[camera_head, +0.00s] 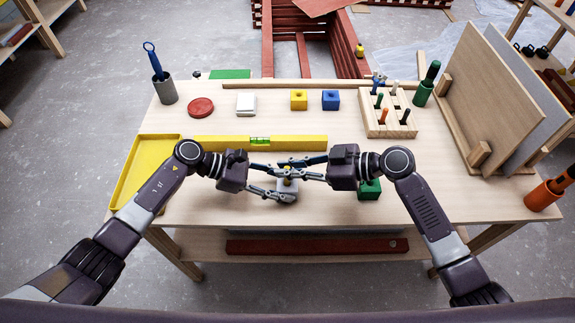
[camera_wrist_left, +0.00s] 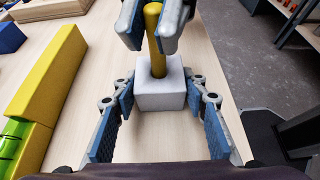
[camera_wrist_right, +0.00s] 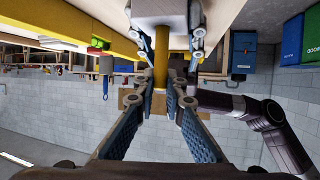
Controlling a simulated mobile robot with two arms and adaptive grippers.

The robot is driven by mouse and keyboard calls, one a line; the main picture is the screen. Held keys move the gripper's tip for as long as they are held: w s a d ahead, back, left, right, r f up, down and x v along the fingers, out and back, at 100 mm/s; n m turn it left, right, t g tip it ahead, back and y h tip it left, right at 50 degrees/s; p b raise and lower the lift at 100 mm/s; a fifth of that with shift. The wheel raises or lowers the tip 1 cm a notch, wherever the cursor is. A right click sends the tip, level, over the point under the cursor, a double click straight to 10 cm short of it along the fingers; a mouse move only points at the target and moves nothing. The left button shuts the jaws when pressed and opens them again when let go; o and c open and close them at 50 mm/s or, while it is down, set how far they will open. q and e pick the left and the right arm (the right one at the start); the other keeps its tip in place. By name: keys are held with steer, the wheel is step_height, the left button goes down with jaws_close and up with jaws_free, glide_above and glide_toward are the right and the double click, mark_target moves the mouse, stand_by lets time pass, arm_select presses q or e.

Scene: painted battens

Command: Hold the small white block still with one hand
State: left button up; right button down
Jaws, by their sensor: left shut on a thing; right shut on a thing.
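The small white block (camera_head: 287,186) stands on the table near its front middle, partly hidden by my grippers in the head view. In the left wrist view the white block (camera_wrist_left: 160,97) sits between the fingers of my left gripper (camera_wrist_left: 160,88), which is shut on its sides. A yellow peg (camera_wrist_left: 157,52) stands upright at the block's top face; how deep it sits is hidden. My right gripper (camera_head: 288,168) is shut on the peg's upper part, above my left gripper. The yellow peg (camera_wrist_right: 161,58) and the block (camera_wrist_right: 165,14) also show in the right wrist view.
A yellow level (camera_head: 232,142) lies just behind my grippers. A green block (camera_head: 370,190) is close on the right, partly behind my right arm. A yellow tray (camera_head: 128,190) lies left. Yellow (camera_head: 299,100) and blue (camera_head: 331,100) blocks and a peg rack (camera_head: 380,128) stand farther back.

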steer(key=shift+f, duration=0.8)
steer(key=c, duration=1.9)
jaws_free()
steer(key=v, duration=1.2)
arm_select(q)
steer(key=o, duration=0.9)
steer(key=shift+o, duration=0.2)
